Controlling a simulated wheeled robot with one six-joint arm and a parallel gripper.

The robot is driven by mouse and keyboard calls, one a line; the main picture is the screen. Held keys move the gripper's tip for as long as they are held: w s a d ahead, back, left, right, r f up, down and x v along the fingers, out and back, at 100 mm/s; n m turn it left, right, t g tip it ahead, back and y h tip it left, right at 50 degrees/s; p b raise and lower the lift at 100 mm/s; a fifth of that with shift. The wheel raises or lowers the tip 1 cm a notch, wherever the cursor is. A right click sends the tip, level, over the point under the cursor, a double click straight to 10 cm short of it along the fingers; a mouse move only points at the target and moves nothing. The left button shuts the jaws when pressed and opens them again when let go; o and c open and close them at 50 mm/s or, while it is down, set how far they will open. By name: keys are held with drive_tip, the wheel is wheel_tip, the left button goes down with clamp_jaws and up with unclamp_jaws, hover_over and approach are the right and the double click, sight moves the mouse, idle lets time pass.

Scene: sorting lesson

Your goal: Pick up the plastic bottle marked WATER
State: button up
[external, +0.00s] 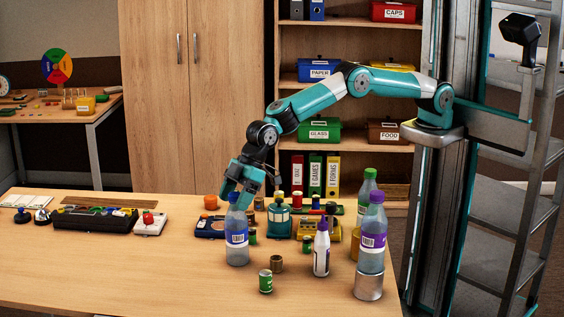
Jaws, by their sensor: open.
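A clear plastic bottle with a blue label (237,238) stands upright on the table at the middle left. Its label text is too small to read. My gripper (238,196) is open, pointing down at the top of this bottle, with its fingers by the cap. I cannot tell whether they touch it. Another clear bottle with a purple cap and purple label (372,240) stands on a metal can (368,286) at the right. A bottle with a green cap (368,186) stands behind it, partly hidden.
A teal container (278,221) and a yellow device (317,230) stand behind. The front left of the table (120,270) is clear.

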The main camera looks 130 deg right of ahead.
drive_tip(key=c, duration=1.2)
drive_tip(key=shift+r, duration=0.1)
